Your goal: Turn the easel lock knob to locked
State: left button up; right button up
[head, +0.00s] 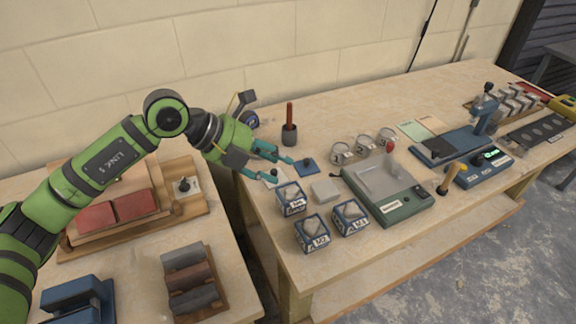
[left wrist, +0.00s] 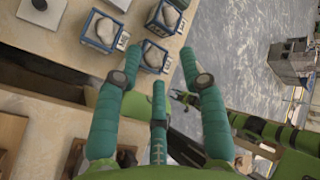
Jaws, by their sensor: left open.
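The easel lock knob (head: 184,185) is a small dark knob on a pale plate, at the right end of the wooden easel (head: 188,214) on the left table. Its setting is too small to read. Two red blocks (head: 132,206) rest on the easel. My left gripper (head: 277,169) is open and empty, to the right of the knob and apart from it, over the left end of the long table.
Blue-framed tubs (head: 311,234), a dark pot with a red-brown handle (head: 289,134) and a green-grey scale (head: 405,208) stand on the long table. A rack of dark blocks (head: 210,290) and a blue holder (head: 75,305) are on the left table. A gap separates the tables.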

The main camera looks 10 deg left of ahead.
pick_arm(q)
jog(key=d, duration=0.1)
jog(key=s+d+r+h, duration=0.1)
jog(key=s+d+h, duration=0.1)
jog(key=shift+d+r, duration=0.3)
pick_arm(e)
jog(key=shift+s+r, duration=0.2)
jog(key=shift+s, duration=0.1)
